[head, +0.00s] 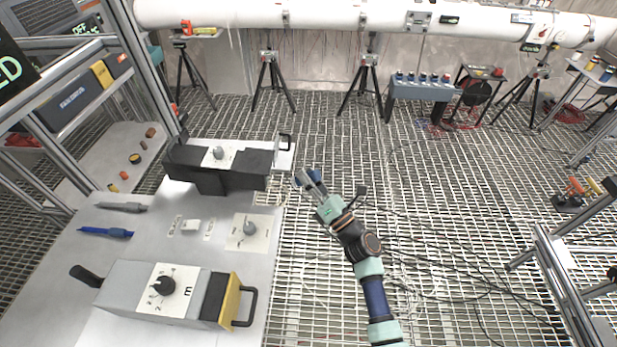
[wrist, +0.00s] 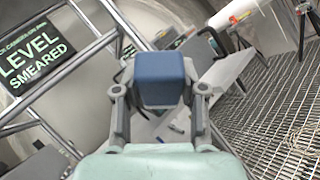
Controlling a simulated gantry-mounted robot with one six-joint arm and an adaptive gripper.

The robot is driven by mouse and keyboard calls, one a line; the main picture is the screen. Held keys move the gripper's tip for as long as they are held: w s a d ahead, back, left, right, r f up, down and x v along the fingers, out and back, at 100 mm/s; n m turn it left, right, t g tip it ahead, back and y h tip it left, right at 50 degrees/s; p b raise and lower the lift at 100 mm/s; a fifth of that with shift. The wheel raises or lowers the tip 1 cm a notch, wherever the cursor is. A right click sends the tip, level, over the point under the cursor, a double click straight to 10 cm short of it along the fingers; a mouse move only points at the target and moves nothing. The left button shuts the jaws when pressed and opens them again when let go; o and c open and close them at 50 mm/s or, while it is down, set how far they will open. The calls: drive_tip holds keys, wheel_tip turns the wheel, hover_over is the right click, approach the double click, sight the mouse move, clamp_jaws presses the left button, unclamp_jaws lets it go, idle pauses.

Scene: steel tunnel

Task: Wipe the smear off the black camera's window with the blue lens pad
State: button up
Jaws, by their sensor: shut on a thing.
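The black camera (head: 195,172) lies on the grey bench at its far end, with a knob on a white plate on top. Its window and any smear cannot be made out. My gripper (head: 311,181) is just right of the camera's right end, beyond the bench edge and apart from the camera. It is shut on the blue lens pad (wrist: 162,80), which sits between both fingers in the wrist view and fills the middle there. In the head view the pad is small and partly hidden by the fingers.
A grey camera with a yellow end (head: 228,300) and black handle lies at the bench's near end. A blue pen-like tool (head: 105,232) and a grey one (head: 121,207) lie left. A sign (wrist: 38,65) reads "LEVEL SMEARED". Open grating lies right of the bench.

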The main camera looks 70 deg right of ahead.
wheel_tip(320, 180, down, 2)
drive_tip(key=shift+b, duration=0.4)
drive_tip(key=shift+w+r, duration=0.1)
drive_tip(key=shift+w+a+r+b, duration=0.1)
drive_tip(key=shift+w+a+b, duration=0.15)
drive_tip(key=shift+w, duration=0.7)
drive_tip(key=shift+w+a+r+b, duration=0.1)
drive_tip(key=shift+w+a+b, duration=0.15)
drive_tip(key=shift+w, duration=0.7)
drive_tip(key=shift+w+a+r+b, duration=0.1)
drive_tip(key=shift+w+a+b, duration=0.15)
drive_tip(key=shift+w, duration=0.7)
drive_tip(key=shift+w, duration=0.25)
drive_tip(key=shift+d, duration=0.1)
drive_tip(key=d+b, duration=0.1)
drive_tip(key=d, duration=0.1)
drive_tip(key=w+d+b, duration=0.1)
drive_tip(key=d, duration=0.1)
drive_tip(key=d+b, duration=0.1)
drive_tip(key=d, duration=0.1)
drive_tip(key=shift+w+d+b, duration=0.2)
drive_tip(key=shift+w+b, duration=0.15)
drive_tip(key=shift+b, duration=0.05)
